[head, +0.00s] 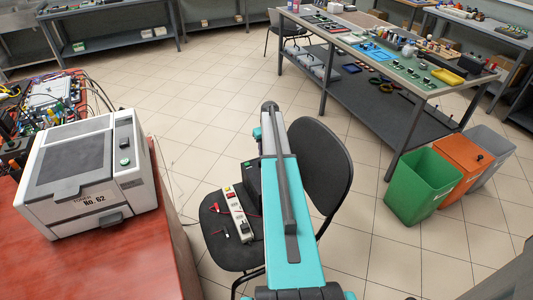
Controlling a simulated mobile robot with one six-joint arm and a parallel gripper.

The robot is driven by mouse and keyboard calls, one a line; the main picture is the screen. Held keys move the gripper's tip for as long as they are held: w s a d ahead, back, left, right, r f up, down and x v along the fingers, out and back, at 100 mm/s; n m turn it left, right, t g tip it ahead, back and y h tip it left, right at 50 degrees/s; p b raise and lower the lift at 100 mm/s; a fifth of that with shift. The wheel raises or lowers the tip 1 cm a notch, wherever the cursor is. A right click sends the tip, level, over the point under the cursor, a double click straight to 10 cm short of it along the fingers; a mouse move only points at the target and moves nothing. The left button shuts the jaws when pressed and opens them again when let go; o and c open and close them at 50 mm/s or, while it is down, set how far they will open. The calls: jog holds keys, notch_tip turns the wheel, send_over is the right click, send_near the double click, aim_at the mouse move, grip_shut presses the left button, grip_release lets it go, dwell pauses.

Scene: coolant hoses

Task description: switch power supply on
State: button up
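No label I can read names a power supply. A white and grey box-shaped device (90,172) marked "No. 62" stands on the red table at left. Its right-hand panel carries a green round button (125,162) and a dark switch-like part (124,121) above it. A white power strip (238,214) with a red part near its far end lies on the black chair seat. Whether either is on cannot be told. My teal arm crosses the middle of the view and hides part of the chair; my gripper cannot be made out.
The red table (165,262) holds electronics and cables behind the device. The black chair (325,165) stands close to its right. Green (415,185), orange and grey bins stand at right, by a long workbench (405,72). The tiled floor between is mostly clear.

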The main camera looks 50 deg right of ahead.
notch_tip(320, 180, up, 12)
jog(key=s+b, duration=0.1)
jog(key=b, duration=0.1)
jog(key=shift+s+a, duration=0.25)
jog(key=shift+s, duration=0.05)
jog(key=shift+f, duration=0.15)
dwell(0.5)
